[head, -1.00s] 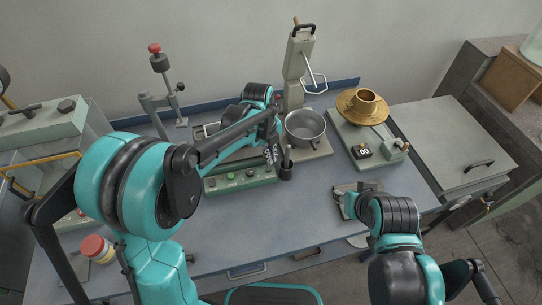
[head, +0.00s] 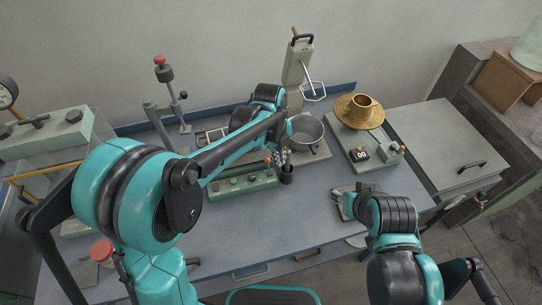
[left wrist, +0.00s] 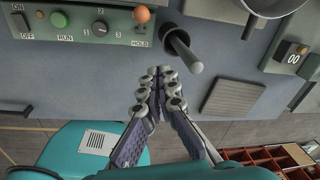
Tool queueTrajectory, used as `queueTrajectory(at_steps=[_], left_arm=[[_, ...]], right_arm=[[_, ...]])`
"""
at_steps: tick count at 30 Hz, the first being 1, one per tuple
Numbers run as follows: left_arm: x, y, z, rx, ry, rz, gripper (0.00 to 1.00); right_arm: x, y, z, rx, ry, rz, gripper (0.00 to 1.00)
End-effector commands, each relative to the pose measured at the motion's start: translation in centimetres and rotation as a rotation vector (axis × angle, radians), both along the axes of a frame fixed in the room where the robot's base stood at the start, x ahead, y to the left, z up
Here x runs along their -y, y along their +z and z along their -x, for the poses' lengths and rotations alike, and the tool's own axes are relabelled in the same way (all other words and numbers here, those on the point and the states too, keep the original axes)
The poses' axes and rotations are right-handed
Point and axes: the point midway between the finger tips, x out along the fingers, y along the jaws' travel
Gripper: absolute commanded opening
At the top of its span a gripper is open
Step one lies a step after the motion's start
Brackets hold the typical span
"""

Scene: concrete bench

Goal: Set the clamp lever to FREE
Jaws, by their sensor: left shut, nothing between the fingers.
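The green control panel (head: 243,186) lies on the bench in the head view. In the left wrist view, the panel (left wrist: 75,32) shows ON/OFF, RUN and numbered controls. A lever with an orange ball (left wrist: 141,14) stands at its right end, by the printed word HOLD; I take this as the clamp lever. No FREE label is readable. My left gripper (left wrist: 157,88) is shut and empty, apart from the lever and below it in the wrist view. In the head view it (head: 281,158) is beside the panel's right end. My right gripper (head: 338,197) is small and partly hidden by its arm.
A dark cup with a grey rod (left wrist: 183,47) stands right beside the panel, close to my left fingers. A flat plate (head: 354,205) lies to the right. The front bench is mostly clear.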

Motion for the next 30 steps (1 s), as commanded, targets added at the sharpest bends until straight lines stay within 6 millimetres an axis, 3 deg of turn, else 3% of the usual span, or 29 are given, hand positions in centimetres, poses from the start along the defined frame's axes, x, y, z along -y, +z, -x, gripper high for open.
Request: queueTrajectory(at_steps=[3, 12, 30], left_arm=[[-1.7, 1.5, -2.9, 0.001, 0.008, -0.002, 0.0], [-3.7, 3.7, -7.2, 0.002, 0.006, -0.002, 0.0], [-4.2, 4.1, -8.1, 0.001, 0.005, -0.001, 0.0]], right_arm=[[0.0, 1.0, 0.0, 0.0, 0.0, 0.0, 0.4], [0.0, 2.1, 0.0, 0.0, 0.0, 0.0, 0.4], [0.0, 2.3, 0.0, 0.0, 0.0, 0.0, 0.4]])
